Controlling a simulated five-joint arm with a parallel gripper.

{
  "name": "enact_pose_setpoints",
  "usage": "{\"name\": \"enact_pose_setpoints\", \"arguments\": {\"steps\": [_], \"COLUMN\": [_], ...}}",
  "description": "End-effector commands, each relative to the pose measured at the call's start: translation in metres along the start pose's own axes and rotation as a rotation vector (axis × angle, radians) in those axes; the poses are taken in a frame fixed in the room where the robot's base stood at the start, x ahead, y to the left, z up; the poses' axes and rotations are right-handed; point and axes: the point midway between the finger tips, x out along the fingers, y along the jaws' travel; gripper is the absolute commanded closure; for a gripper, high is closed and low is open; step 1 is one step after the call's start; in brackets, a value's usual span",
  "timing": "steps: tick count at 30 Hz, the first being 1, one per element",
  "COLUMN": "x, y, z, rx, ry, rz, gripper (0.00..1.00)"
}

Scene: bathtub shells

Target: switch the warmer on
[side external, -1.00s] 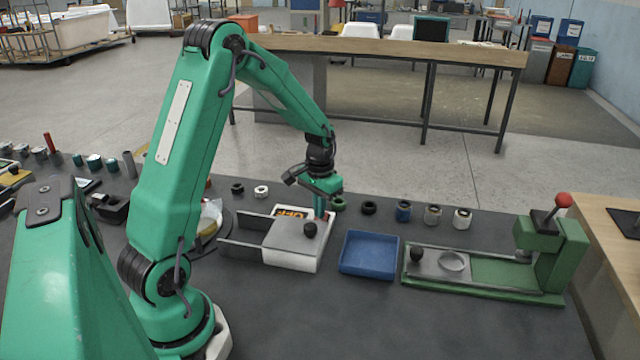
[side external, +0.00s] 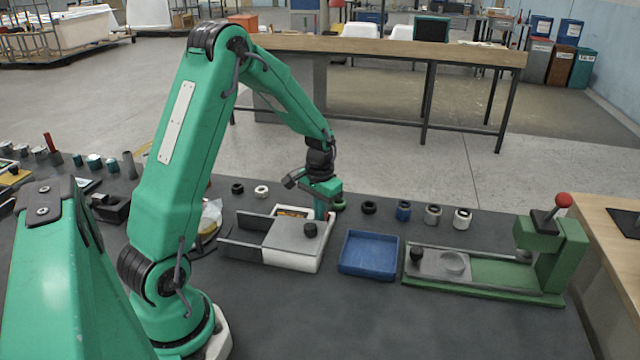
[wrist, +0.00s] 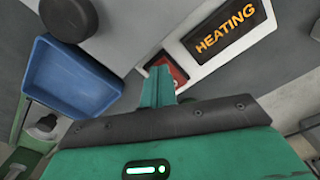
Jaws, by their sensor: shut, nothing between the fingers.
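The warmer (side external: 297,258) is a white box with a grey sliding lid (side external: 290,234) and a black knob (side external: 310,229). In the wrist view its lit sign (wrist: 226,36) reads HEATING in orange. A red switch (wrist: 179,72) sits beside the sign, partly hidden by my fingers. My gripper (side external: 321,214) is shut and empty, pointing down at the warmer's back right corner. In the wrist view my fingertips (wrist: 158,73) are at the red switch; I cannot tell whether they still touch it.
A blue tray (side external: 368,253) stands just right of the warmer. A green press (side external: 555,255) with a red-knobbed lever is further right. Several small rings and jars line the back. Two grey rails stick out left of the warmer. The front of the table is clear.

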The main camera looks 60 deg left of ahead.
Motion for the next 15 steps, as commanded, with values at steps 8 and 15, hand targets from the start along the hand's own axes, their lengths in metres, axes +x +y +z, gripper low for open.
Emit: {"name": "enact_pose_setpoints", "arguments": {"steps": [8, 15], "x": [-0.003, -0.016], "y": [0.000, 0.000], "z": [-0.001, -0.001], "rx": [0.000, 0.000], "ry": [0.003, 0.003], "rz": [0.000, 0.000], "gripper": [1.00, 1.00]}}
